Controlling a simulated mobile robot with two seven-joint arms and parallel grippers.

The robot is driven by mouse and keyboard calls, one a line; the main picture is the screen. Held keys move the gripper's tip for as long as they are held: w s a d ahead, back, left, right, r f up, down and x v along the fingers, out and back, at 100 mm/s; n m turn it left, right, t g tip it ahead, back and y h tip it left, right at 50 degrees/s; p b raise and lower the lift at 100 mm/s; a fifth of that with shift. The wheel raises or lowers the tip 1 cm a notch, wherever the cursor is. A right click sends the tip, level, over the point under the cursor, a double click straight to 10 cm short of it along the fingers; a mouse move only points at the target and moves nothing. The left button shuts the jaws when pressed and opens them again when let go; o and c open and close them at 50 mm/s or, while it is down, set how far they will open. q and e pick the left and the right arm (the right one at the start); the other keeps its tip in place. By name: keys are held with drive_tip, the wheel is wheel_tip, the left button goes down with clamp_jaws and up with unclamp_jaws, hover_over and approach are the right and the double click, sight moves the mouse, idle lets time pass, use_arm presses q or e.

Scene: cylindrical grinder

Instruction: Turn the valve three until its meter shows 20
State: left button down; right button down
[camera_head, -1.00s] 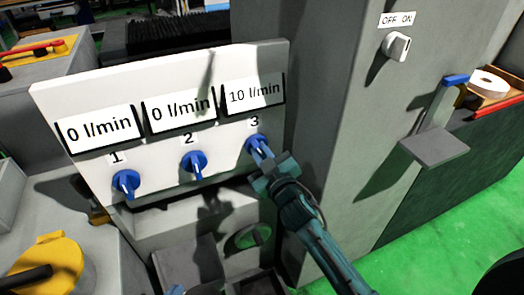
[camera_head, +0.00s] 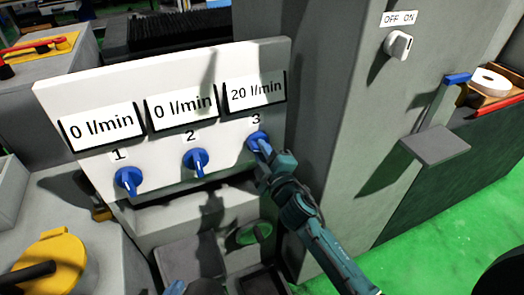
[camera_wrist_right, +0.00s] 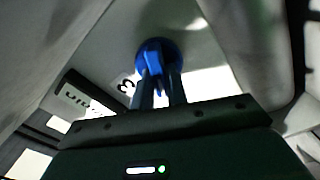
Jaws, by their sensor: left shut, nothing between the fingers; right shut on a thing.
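The white panel (camera_head: 225,130) carries three blue valves under three meters. Valve three (camera_head: 258,143) is at the right, and its meter (camera_head: 256,92) reads 20 l/min. My right gripper (camera_head: 264,152) is shut on the handle of valve three. In the right wrist view the two fingers of my right gripper (camera_wrist_right: 160,92) stand on either side of the blue handle of valve three (camera_wrist_right: 153,52). Valve one (camera_head: 128,181) and valve two (camera_head: 196,162) are untouched, with their meters at 0 l/min. Only a small part of my left gripper (camera_head: 175,287) shows at the bottom edge, away from the valves.
A grey column with an OFF ON switch (camera_head: 398,45) stands right of the panel. A small grey shelf (camera_head: 435,146) juts out further right. A green round knob (camera_head: 253,233) is below the panel. A yellow lid (camera_head: 45,260) lies at lower left.

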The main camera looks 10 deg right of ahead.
idle(0.4)
drive_tip(key=c, duration=1.4)
unclamp_jaws()
drive_tip(key=s+d, duration=0.2)
drive_tip(key=s, duration=1.1)
drive_tip(key=shift+d+b, duration=0.25)
drive_tip(key=shift+b, duration=0.2)
